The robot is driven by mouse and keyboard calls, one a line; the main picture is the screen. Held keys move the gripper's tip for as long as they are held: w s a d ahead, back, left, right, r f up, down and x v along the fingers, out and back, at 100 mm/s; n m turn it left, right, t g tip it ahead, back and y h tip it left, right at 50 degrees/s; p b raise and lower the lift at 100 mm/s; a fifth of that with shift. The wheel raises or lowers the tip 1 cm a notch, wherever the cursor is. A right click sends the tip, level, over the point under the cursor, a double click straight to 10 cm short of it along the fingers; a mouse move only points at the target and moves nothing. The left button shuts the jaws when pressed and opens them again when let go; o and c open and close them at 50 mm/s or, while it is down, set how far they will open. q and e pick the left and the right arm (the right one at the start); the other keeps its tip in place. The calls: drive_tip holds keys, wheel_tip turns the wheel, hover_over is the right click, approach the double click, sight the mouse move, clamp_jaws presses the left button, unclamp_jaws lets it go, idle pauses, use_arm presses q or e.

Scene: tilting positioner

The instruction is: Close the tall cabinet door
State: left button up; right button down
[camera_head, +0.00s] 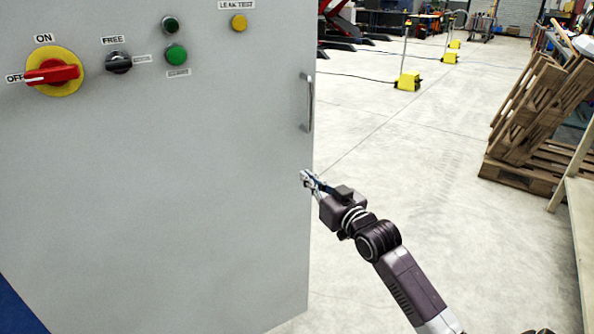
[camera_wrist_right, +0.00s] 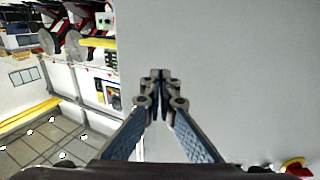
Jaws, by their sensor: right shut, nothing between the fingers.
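The tall cabinet door (camera_head: 190,190) is a large grey panel filling the left half of the head view. A vertical metal handle (camera_head: 308,103) sits near its right edge. My right gripper (camera_head: 305,177) is just below the handle, at the door's right edge. Its fingers are shut with nothing between them. In the right wrist view the gripper (camera_wrist_right: 160,78) points toward the grey door surface (camera_wrist_right: 230,70), with the door's edge to its left. I cannot tell whether the fingertips touch the door. My left gripper is not in view.
The door carries a red and yellow rotary switch (camera_head: 54,72), a black knob (camera_head: 118,62) and a green button (camera_head: 176,54). Wooden pallets (camera_head: 530,115) and a table edge (camera_head: 578,220) stand at the right. Yellow-based posts (camera_head: 407,81) stand farther back. The floor between is clear.

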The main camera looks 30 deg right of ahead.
sight(291, 163)
drive_tip(key=w, duration=0.5)
drive_tip(key=shift+d+b, duration=0.15)
drive_tip(key=shift+b, duration=0.15)
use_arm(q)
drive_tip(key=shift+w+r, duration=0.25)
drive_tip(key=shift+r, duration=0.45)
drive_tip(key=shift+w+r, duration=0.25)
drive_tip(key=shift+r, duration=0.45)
use_arm(e)
drive_tip(key=shift+w, duration=0.55)
